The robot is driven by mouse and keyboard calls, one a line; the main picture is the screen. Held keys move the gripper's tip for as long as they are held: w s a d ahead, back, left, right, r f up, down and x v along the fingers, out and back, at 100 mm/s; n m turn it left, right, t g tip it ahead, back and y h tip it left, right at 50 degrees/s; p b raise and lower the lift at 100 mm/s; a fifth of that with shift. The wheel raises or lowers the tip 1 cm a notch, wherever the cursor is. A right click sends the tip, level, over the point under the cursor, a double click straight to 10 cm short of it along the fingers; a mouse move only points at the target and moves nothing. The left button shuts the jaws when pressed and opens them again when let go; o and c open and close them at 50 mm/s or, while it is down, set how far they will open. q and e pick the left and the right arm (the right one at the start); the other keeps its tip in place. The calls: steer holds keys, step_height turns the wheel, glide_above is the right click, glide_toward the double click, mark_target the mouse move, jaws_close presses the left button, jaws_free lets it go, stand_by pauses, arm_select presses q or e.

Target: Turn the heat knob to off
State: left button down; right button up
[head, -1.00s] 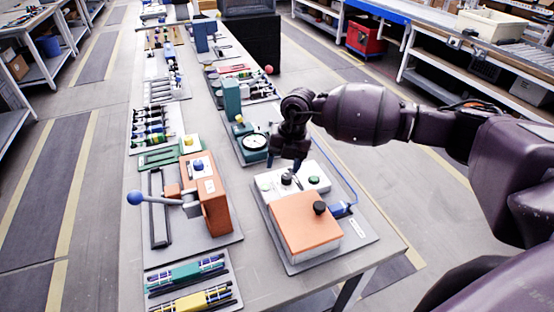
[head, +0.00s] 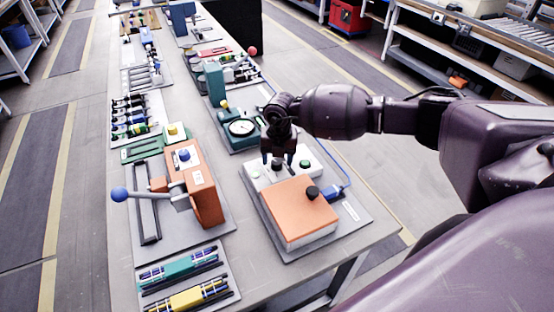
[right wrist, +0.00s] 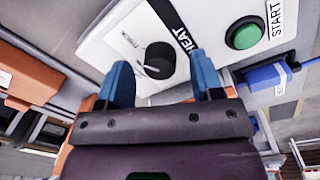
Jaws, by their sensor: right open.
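The heat knob (right wrist: 159,58) is a round black knob on a white panel marked HEAT in the right wrist view. Its pointer mark is hard to read. In the head view the knob (head: 277,164) shows partly below my right gripper (head: 278,158). In the right wrist view the right gripper (right wrist: 162,72) is open, its two blue fingertips on either side of the knob, with gaps to both. I cannot tell the height of the tips above the panel. My left gripper is not in view.
A green START button (right wrist: 244,36) is right of the knob. An orange-topped box (head: 298,210) with a black knob (head: 312,192) stands in front of the panel. A blue plug (right wrist: 270,75) and cable are at right. A lever press (head: 200,190) stands to the left.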

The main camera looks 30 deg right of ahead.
steer(key=shift+f, duration=0.45)
steer(key=c, duration=0.9)
